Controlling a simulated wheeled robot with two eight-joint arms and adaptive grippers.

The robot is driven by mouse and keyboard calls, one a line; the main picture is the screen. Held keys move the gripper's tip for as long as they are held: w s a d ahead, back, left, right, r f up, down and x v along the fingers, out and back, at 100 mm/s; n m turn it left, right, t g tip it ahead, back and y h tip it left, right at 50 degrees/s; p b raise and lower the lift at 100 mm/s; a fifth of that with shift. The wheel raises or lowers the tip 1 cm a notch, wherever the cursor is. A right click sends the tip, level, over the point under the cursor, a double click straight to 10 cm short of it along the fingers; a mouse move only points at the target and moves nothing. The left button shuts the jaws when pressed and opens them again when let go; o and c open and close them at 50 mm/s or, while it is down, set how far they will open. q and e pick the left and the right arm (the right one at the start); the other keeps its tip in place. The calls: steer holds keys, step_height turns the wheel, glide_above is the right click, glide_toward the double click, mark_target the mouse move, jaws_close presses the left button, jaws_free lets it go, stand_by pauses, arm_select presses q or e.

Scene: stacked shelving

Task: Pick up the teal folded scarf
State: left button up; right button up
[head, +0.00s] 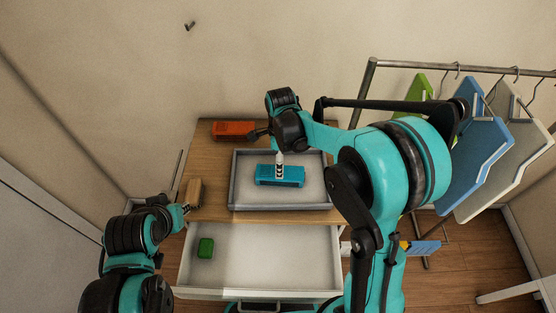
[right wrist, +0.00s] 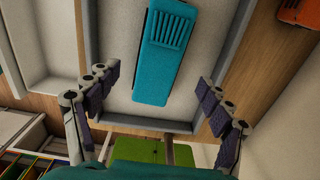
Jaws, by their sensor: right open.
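The teal folded scarf (head: 292,178) lies in a grey tray (head: 236,190) on the wooden top of the drawer unit. In the right wrist view the scarf (right wrist: 164,55) lies ahead, with raised ridges at one end. My right gripper (head: 279,170) is over the scarf in the head view, covering a little of its middle. Its fingers (right wrist: 158,80) are spread and empty in the right wrist view; the scarf shows between and beyond them. My left gripper (head: 186,208) is low at the left, beside a tan object; its fingers are too small to read.
An orange item (head: 234,129) lies behind the tray, and the tan object (head: 194,193) at the top's left edge. An open drawer (head: 265,258) below holds a green item (head: 206,248). A rack (head: 420,67) with hanging garments stands at the right.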

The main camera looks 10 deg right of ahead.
steer(key=shift+w+a+f, duration=0.1)
steer(key=shift+w+f, duration=0.05)
steer(key=shift+f, duration=0.05)
step_height(320, 180, down, 2)
steer(key=shift+b, duration=0.4)
step_height(320, 180, down, 6)
steer(key=shift+r+b, duration=0.15)
steer(key=shift+b, duration=0.8)
steer(key=shift+r, duration=0.1)
steer(key=c, duration=1.3)
